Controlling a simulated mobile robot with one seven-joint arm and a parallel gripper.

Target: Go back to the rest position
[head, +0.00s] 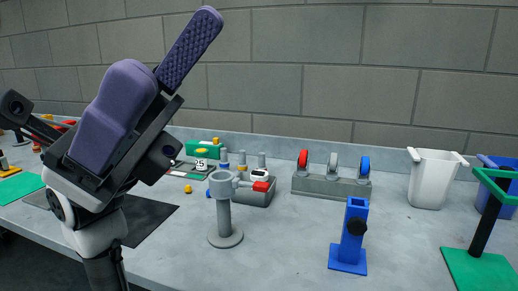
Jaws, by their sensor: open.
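My gripper (170,45) is raised at the left of the head view, in front of the table's left part. Its two purple fingers stand apart and point up and to the right, with only the wall between them, so it is open and empty. It touches nothing that I can see. My wrist and arm hide part of the table behind them.
The grey table (290,240) holds a grey post stand (224,215), a blue stand (350,240), a rack with coloured wheels (331,186), a white bin (434,180), a blue bin (490,185) and a green-based frame (480,270). A brick wall stands behind.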

